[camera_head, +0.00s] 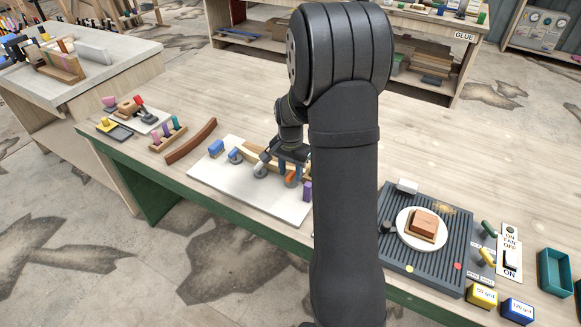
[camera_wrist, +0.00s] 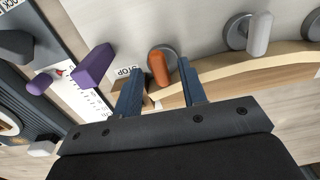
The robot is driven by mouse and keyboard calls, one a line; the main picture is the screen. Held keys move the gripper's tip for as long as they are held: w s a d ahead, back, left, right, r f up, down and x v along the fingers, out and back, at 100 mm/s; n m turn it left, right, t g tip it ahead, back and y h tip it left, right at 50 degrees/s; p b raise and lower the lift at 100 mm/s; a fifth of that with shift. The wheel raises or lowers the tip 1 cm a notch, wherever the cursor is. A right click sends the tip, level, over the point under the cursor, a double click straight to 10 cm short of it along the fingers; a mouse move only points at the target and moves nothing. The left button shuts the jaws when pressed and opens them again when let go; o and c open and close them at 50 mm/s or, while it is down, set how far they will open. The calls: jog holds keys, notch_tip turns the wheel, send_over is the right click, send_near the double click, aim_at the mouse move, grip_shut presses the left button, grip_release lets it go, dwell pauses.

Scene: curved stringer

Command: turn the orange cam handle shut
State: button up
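The orange cam handle (camera_wrist: 158,69) sits on a round grey disc on the pale board (camera_head: 236,185). In the head view the handle (camera_head: 291,181) shows just below my gripper (camera_head: 293,170). My gripper (camera_wrist: 160,67) is open. In the wrist view its two blue fingers lie on either side of the handle, with a gap on each side; I cannot tell the depth exactly. A curved wooden strip (camera_wrist: 235,78) runs along the discs, partly behind my fingers. The handle's lower end points toward the strip; whether it touches is unclear.
A grey cam handle (camera_wrist: 259,34) stands to the right of the orange one. In the head view, a blue block (camera_head: 216,147) stands at the board's left end. My arm hides the board's right side.

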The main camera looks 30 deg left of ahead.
aim_at(291, 174)
notch_tip(291, 174, up, 17)
jog(key=shift+r, duration=0.2)
dwell(0.7)
notch_tip(291, 174, down, 18)
jog(key=shift+r, duration=0.25)
dwell(0.5)
